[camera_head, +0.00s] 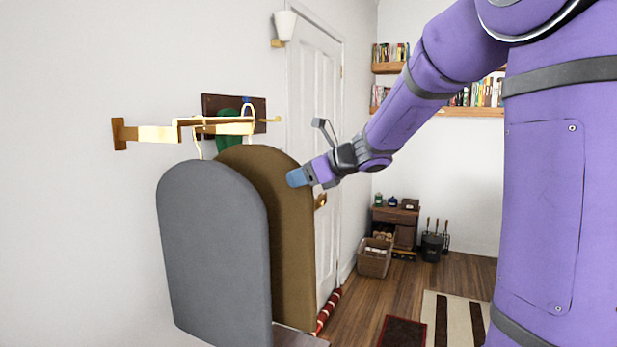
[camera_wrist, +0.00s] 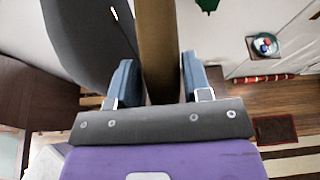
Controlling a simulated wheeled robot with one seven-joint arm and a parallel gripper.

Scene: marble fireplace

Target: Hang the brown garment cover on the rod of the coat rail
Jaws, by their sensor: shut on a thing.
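The brown garment cover (camera_head: 288,215) is a flat, round-topped panel hanging upright behind and to the right of a grey cover. My gripper (camera_head: 298,177) is shut on its right upper edge; in the wrist view my gripper (camera_wrist: 157,82) has the brown cover (camera_wrist: 157,40) between its two blue fingers. The coat rail (camera_head: 155,133) is a gold bracket and rod fixed to the left wall, above both covers. The brown cover's top is close below the rail's right part. I cannot tell whether its hook is over the rod.
The grey cover (camera_head: 215,250) hangs below the rail, with a thin hook at its top, and partly hides the brown one. A dark wall plaque (camera_head: 213,103) with a green item is behind the rail. A white door (camera_head: 314,100) is beyond. Open floor (camera_head: 385,290) lies to the right.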

